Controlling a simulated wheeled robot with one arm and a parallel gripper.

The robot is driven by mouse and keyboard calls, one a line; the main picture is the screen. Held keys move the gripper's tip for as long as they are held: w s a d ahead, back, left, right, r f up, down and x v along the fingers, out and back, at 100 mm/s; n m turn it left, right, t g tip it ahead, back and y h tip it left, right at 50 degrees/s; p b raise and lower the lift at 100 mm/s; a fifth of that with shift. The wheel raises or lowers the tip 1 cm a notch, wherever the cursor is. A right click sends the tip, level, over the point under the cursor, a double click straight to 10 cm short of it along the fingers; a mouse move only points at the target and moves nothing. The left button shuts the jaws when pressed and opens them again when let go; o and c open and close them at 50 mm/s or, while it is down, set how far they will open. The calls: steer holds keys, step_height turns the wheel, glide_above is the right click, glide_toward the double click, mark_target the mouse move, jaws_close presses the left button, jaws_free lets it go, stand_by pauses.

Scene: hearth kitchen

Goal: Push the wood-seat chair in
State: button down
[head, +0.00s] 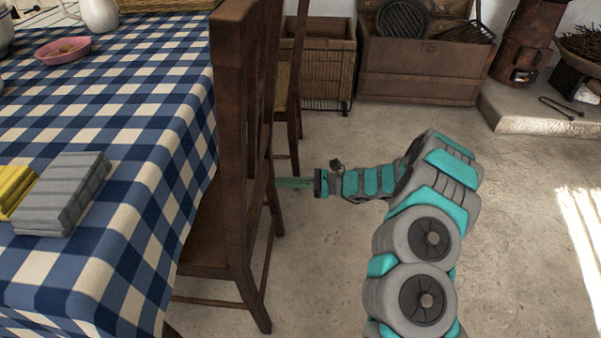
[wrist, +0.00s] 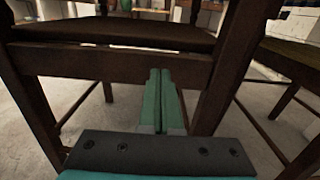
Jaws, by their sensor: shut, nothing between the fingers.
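The wood-seat chair (head: 208,240) is dark brown and stands at the right side of the table (head: 130,150), its seat partly under the blue-and-white checked cloth. Its tall back faces right, toward my arm. My gripper (head: 285,183) is shut and empty, level with the lower part of the chair back, its tips at or very near the frame. In the wrist view the shut fingers (wrist: 163,85) point at the chair's rear rail (wrist: 110,66), just below the dark seat (wrist: 110,35). I cannot tell whether they touch.
A second chair (head: 293,85) stands farther along the same table side. A raised hearth ledge (head: 530,110) is at the upper right. The floor right of my arm is clear.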

steer(key=d+p, duration=0.2)
steer(key=d, duration=0.6)
steer(key=s+a+r+n+g+h, duration=0.35)
steer(key=s+r+n, duration=0.25)
steer(key=s+r, duration=0.3)
steer(key=s+a+r+n+g+h, duration=0.3)
steer(key=s+r+n, duration=0.35)
steer(key=s, duration=0.55)
steer(key=s+d+r+n+t+h, duration=0.2)
steer(key=s+d+n+t+h, duration=0.2)
steer(key=s+d+h, duration=0.7)
steer(key=s+d+n, duration=0.1)
steer(key=s+d, duration=0.7)
steer(key=s, duration=0.1)
steer(key=shift+d+n, duration=0.3)
steer(key=shift+n, duration=0.05)
steer(key=shift+h, duration=0.25)
